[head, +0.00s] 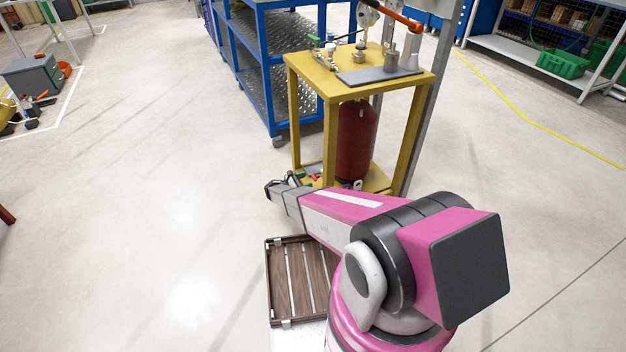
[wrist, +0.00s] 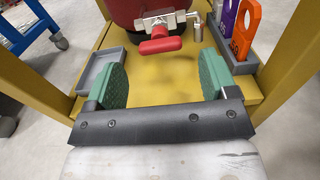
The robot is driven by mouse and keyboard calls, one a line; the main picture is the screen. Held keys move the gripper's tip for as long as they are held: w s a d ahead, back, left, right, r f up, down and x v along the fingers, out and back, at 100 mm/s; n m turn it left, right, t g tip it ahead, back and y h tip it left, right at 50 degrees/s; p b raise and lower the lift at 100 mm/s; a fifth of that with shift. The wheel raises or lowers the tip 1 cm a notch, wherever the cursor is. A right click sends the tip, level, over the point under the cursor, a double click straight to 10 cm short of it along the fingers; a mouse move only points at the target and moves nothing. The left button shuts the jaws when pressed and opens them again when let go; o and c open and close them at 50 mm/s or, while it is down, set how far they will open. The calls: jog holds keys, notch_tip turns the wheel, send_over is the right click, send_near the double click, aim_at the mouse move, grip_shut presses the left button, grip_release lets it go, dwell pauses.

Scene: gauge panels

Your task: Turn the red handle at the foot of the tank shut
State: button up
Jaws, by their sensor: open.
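The dark red tank (head: 357,140) stands on the lower shelf of a yellow stand; its lower part shows at the top of the wrist view (wrist: 150,10). In the head view my gripper (head: 285,184) is at the front left of the stand, and my arm hides part of the lower shelf.
The yellow stand's legs (head: 329,145) rise at both sides of the shelf. A grey tray (wrist: 99,72) lies left of the valve; a grey holder (wrist: 232,62) with purple and orange tags stands right. A blue rack (head: 262,75) is behind.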

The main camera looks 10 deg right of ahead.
jog(key=shift+v, duration=2.05)
